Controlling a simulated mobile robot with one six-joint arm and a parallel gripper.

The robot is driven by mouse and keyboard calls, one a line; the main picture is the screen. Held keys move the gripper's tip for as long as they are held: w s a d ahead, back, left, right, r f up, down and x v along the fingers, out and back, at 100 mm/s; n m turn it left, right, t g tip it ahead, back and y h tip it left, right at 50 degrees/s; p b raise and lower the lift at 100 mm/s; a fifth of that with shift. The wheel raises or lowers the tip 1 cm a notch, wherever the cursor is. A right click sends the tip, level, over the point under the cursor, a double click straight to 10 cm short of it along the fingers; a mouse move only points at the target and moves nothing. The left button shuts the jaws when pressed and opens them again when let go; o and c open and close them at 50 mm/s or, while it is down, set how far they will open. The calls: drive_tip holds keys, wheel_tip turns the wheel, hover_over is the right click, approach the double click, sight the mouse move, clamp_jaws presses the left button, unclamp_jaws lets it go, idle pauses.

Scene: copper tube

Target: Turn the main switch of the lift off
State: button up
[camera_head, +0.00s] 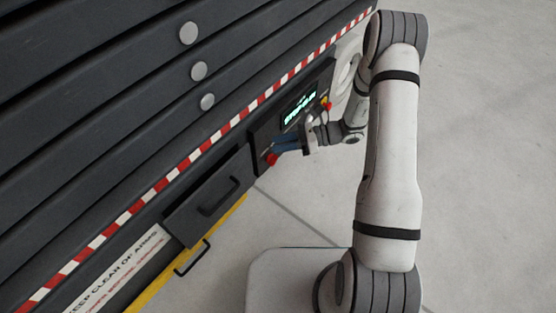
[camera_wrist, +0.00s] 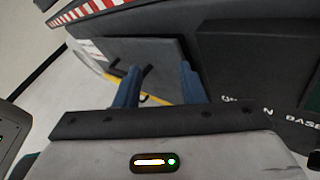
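The lift's control panel (camera_head: 262,136) is on the dark lift front, with a green-lit display (camera_head: 299,109). A red knob (camera_head: 272,160) sits at the panel's lower left, close to my fingertips. A red and yellow control (camera_head: 327,105) sits at the upper right. I cannot tell for certain which one is the main switch. My gripper (camera_head: 278,149) is in front of the panel, fingers pointing left. In the wrist view, the blue fingers of my gripper (camera_wrist: 159,66) are apart with nothing held between them. The red knob does not show clearly there; I cannot tell whether the fingers touch it.
A drawer front (camera_head: 208,197) with a dark handle is left of the panel; it also shows beyond my fingers in the wrist view (camera_wrist: 165,57). Another handle (camera_head: 191,258) is below, by a yellow strip. Red-white striped tape (camera_head: 165,180) runs above. Open floor (camera_head: 480,150) lies right.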

drive_tip(key=w+f+m+t+y+p, duration=0.1)
drive_tip(key=w+f+m+t+y, duration=0.15)
drive_tip(key=f+m+t, duration=0.5)
drive_tip(key=m+t+h+p, duration=0.2)
drive_tip(key=m+t+h, duration=0.25)
drive_tip(key=m, duration=0.45)
approach(274, 160)
drive_tip(key=f, duration=0.1)
drive_tip(key=b+x, duration=0.2)
drive_tip(key=x, duration=0.6)
drive_tip(key=shift+w+a+t+y, duration=0.15)
drive_tip(key=shift+a+t+y, duration=0.05)
drive_tip(key=shift+t+y, duration=0.1)
clamp_jaws()
